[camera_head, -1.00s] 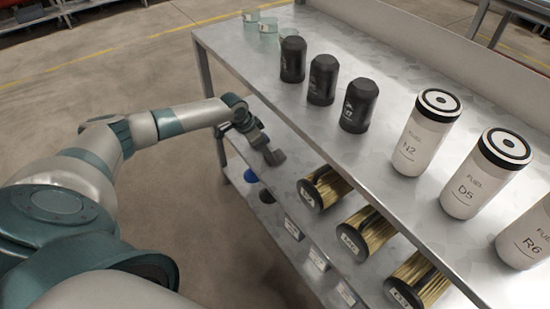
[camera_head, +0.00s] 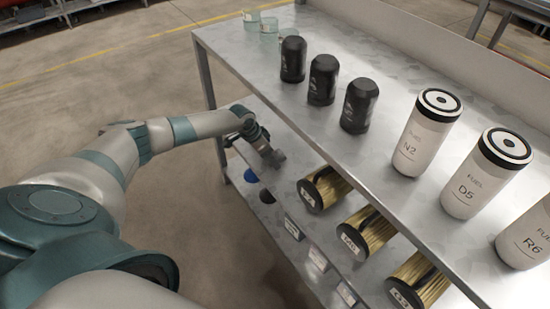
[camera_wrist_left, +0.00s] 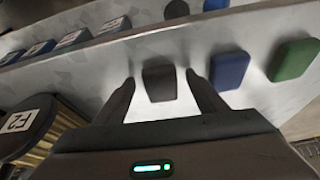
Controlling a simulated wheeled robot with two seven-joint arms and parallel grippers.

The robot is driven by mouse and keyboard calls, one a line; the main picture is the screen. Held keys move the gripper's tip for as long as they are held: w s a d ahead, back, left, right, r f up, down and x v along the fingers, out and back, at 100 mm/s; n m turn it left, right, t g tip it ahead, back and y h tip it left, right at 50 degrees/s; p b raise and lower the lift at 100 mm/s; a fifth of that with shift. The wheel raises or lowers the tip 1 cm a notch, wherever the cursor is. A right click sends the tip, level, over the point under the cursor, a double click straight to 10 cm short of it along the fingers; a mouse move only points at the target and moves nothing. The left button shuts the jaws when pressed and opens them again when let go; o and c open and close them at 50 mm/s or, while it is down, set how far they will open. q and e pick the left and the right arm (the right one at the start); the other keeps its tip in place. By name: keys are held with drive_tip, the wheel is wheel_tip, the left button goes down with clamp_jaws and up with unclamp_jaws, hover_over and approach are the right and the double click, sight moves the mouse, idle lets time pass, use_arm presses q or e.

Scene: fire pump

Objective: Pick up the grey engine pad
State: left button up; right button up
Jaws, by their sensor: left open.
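The grey engine pad (camera_wrist_left: 160,82) is a dark grey block on the pale metal shelf in the left wrist view. My left gripper (camera_wrist_left: 159,78) is open, with one finger on each side of the pad. A small gap seems to show on both sides, but I cannot tell how deep the fingers reach. In the head view my left gripper (camera_head: 270,156) is at the lower shelf, and I cannot make out the grey pad there. My right gripper is not in view.
A blue pad (camera_wrist_left: 229,70) and a green pad (camera_wrist_left: 294,60) stand right of the grey one. A gold-sided cylinder (camera_wrist_left: 28,125) is at the left. The upper shelf (camera_head: 250,62) overhangs the lower shelf and carries black canisters (camera_head: 322,80) and white fuel cylinders (camera_head: 425,132).

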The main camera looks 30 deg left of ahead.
use_arm(q)
drive_tip(key=c, duration=1.1)
drive_tip(key=shift+r, duration=0.1)
drive_tip(key=shift+r, duration=0.55)
wheel_tip(320, 180, up, 2)
drive_tip(key=shift+r, duration=0.1)
drive_tip(key=s+a, duration=0.2)
drive_tip(key=s, duration=0.3)
drive_tip(key=s+a, duration=0.3)
drive_tip(key=s, duration=0.2)
drive_tip(key=s+a, duration=0.3)
drive_tip(key=s, duration=0.3)
drive_tip(key=shift+b, duration=0.35)
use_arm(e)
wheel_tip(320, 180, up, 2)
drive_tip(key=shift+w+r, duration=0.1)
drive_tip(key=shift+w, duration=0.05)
